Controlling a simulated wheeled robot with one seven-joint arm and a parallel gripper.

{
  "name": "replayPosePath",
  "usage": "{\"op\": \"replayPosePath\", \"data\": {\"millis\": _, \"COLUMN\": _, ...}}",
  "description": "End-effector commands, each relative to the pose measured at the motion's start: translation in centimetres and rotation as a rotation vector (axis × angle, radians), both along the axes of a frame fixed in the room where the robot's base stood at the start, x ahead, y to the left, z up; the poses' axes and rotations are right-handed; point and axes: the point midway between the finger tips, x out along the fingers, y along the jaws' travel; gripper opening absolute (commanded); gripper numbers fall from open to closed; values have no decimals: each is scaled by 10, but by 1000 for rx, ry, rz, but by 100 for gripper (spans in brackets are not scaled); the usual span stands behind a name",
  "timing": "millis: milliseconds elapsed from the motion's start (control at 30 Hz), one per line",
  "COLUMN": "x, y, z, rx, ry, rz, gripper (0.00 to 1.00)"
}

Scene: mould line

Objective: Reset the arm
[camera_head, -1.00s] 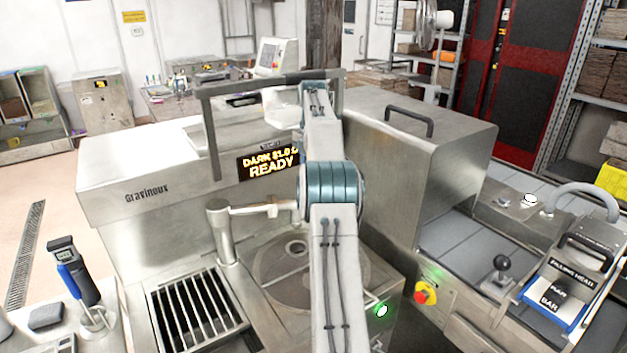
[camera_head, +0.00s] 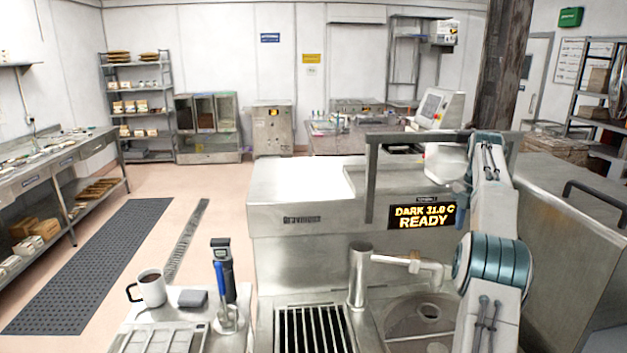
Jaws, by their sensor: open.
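My arm rises along the right side of the head view, with a white link, a teal ringed joint and an upper link bent over towards the machine. A white rounded part at its far end shows behind the dark bar frame over the machine. The fingers of my gripper cannot be made out; the arm and the frame cover that area. Nothing held can be seen. The steel machine (camera_head: 290,243) labelled Gravinoux has a lit display (camera_head: 422,216) reading DARK 31.0 C READY.
A spout (camera_head: 358,275) stands beside the round bowl (camera_head: 405,318), close to my arm. A grate (camera_head: 312,330) lies left of them. A mug (camera_head: 150,288) and a blue-handled tool (camera_head: 224,285) stand on the left counter. A steel housing (camera_head: 570,230) is at right.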

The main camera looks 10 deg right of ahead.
Motion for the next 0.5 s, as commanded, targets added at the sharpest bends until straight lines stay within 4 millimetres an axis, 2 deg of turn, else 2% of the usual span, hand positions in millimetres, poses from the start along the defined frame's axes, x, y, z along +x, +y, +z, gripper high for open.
{"op": "replayPosePath", "data": {"millis": 167, "x": 1, "y": 28, "z": 14, "rx": -12, "ry": -17, "rz": -87, "gripper": 42}}
{"op": "replayPosePath", "data": {"millis": 367, "x": -6, "y": 80, "z": 31, "rx": -26, "ry": -49, "rz": -274, "gripper": 42}}
{"op": "replayPosePath", "data": {"millis": 500, "x": -18, "y": 117, "z": 40, "rx": -28, "ry": -77, "rz": -410, "gripper": 42}}
